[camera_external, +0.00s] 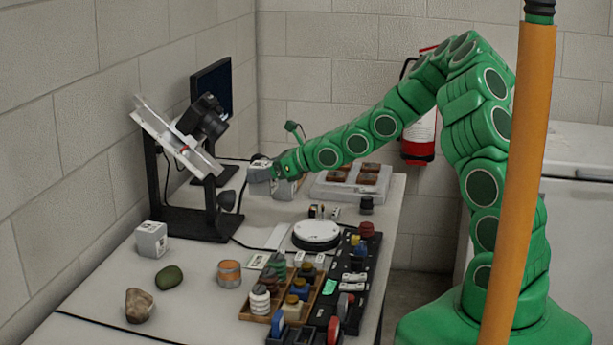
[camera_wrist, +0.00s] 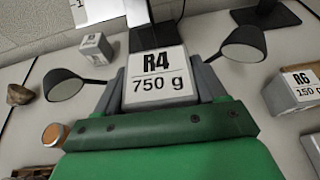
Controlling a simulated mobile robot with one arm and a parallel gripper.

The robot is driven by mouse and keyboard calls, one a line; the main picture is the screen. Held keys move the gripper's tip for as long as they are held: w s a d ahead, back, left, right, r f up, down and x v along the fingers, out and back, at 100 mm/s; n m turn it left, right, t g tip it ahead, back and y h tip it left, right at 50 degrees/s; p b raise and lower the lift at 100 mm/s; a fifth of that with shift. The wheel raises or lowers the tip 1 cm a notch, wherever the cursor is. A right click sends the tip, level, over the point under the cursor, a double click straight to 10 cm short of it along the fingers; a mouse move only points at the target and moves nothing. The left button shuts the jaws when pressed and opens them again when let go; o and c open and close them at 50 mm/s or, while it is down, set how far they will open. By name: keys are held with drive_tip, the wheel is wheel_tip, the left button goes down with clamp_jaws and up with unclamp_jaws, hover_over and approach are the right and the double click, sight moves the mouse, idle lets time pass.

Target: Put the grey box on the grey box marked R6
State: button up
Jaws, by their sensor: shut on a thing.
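My gripper (camera_external: 274,170) is shut on a grey box with a white label reading R4, 750 g (camera_wrist: 158,80). The held box also shows at the arm's end in the external view (camera_external: 260,173), above the table's far part. The grey box marked R6, 150 g (camera_wrist: 297,91) stands at the right of the wrist view, apart from the held box. A grey box partly hidden under my gripper in the external view (camera_external: 285,189) appears to be R6. Another grey box (camera_external: 151,239) stands near the wall; it also shows at the wrist view's upper left (camera_wrist: 96,48).
A copy stand with a camera (camera_external: 203,118) and lamps rises close beside the held box. A white tray with brown blocks (camera_external: 340,190) lies beyond my gripper. Stones, an orange tin (camera_external: 229,273), a round white scale (camera_external: 316,234) and bottles crowd the front.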

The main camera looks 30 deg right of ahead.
drive_tip(key=w+d+r, duration=0.2)
drive_tip(key=d+r, duration=0.3)
drive_tip(key=d, duration=0.3)
drive_tip(key=w+d+r, duration=0.1)
drive_tip(key=d+r, duration=0.3)
drive_tip(key=d, duration=0.4)
drive_tip(key=shift+n+y, duration=0.3)
drive_tip(key=shift+y, duration=0.1)
drive_tip(key=shift+w+d+f, duration=0.1)
drive_tip(key=shift+w+f, duration=1.5)
drive_tip(key=shift+w, duration=0.65)
drive_tip(key=shift+w+a+f, duration=0.1)
drive_tip(key=shift+w+f, duration=1.5)
drive_tip(key=shift+w, duration=0.7)
drive_tip(key=shift+w+d+f, duration=0.1)
drive_tip(key=shift+w+f, duration=1.5)
drive_tip(key=shift+w, duration=0.65)
drive_tip(key=shift+w+f, duration=0.1)
drive_tip(key=shift+f, duration=1.5)
drive_tip(key=shift+f, duration=0.1)
drive_tip(key=o, duration=1.7)
drive_tip(key=shift+f, duration=0.1)
